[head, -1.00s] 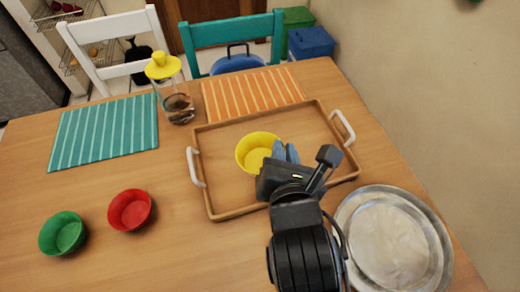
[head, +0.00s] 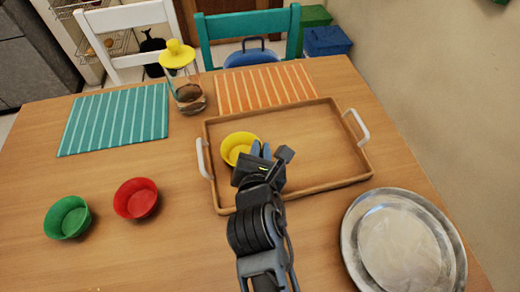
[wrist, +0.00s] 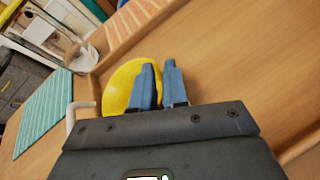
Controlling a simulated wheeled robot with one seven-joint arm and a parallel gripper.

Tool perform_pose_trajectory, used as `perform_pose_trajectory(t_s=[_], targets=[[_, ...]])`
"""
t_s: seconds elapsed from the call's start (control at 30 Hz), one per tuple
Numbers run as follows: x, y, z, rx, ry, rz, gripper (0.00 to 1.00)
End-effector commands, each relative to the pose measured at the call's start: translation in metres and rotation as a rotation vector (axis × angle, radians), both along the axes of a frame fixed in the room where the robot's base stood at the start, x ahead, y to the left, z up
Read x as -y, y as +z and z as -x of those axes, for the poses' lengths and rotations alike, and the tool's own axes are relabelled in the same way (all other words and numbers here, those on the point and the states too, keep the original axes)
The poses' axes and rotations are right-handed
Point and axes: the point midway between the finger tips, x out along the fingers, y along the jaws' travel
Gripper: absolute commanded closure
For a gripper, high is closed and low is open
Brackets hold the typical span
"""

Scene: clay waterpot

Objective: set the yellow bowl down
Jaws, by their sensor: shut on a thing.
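The yellow bowl (head: 238,148) is at the left part of the wooden tray (head: 310,185), near the left white handle. My gripper (head: 262,151) is shut on the bowl's near right rim. In the wrist view the bowl (wrist: 118,88) shows behind and left of the blue fingers (wrist: 160,88), which are close together at its edge. The bowl looks upright in the head view. I cannot tell whether its base touches the tray floor, as the underside is hidden.
A red bowl (head: 136,198) and a green bowl (head: 68,218) stand left of the tray. A glass jar with a yellow lid (head: 187,92) stands behind it. Metal plates (head: 402,242) lie at the right front. The tray's right half is clear.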

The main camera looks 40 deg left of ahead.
Motion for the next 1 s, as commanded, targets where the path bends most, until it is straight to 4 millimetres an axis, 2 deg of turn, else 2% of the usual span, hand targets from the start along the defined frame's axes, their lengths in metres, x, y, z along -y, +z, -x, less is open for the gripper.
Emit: perform_pose_trajectory(t_s=[0.1,0.13,0.4,0.73,1.0], targets=[[0.0,0.0,0.0,-0.001,0.0,0.0,1.0],[0.0,0.0,0.0,-0.002,0.0,0.001,0.84],[0.0,0.0,0.0,-0.002,0.0,0.001,0.6],[0.004,0.003,0.005,-0.001,0.0,0.002,0.6],[0.031,0.021,0.042,-0.002,0.001,0.001,0.6]])
